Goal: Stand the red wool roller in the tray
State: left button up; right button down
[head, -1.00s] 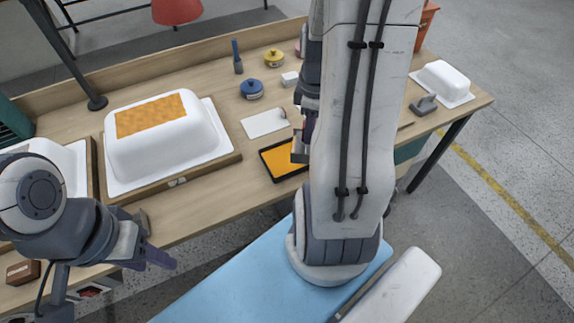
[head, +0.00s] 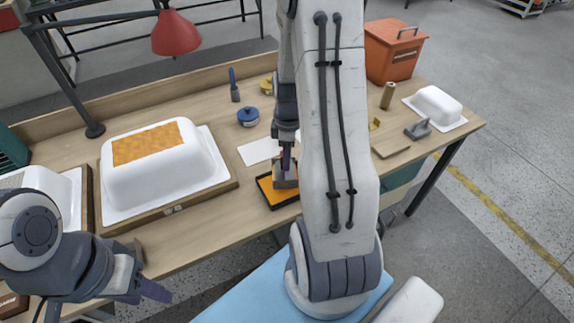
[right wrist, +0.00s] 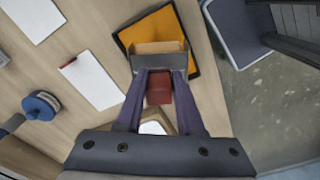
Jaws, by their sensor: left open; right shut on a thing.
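The tray (head: 268,193), black-rimmed with an orange inside, lies near the table's front edge; it also shows in the right wrist view (right wrist: 165,25). My right gripper (right wrist: 159,74) is shut on the red wool roller (right wrist: 159,90). Its red part shows between the fingers, with a grey, tan-edged head beyond them. In the head view the grey part of the roller (head: 286,178) overlaps the tray; I cannot tell whether it touches. My right arm hides part of the tray area. My left gripper (head: 146,275) is open and empty at the table's front left.
A white tub shell (head: 160,165) stands left of the tray. A white sheet (head: 258,151) and a blue tin (head: 248,117) lie behind the tray. An orange bin (head: 392,52), a small white shell (head: 437,104) and a grey-handled tool (head: 418,130) are at right.

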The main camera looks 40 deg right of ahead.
jog(key=shift+f, duration=2)
jog(key=shift+f, duration=0.15)
jog(key=c, duration=0.5)
grip_release()
notch_tip(320, 180, up, 12)
jog(key=shift+d+r, duration=0.1)
jog(key=shift+r, duration=0.1)
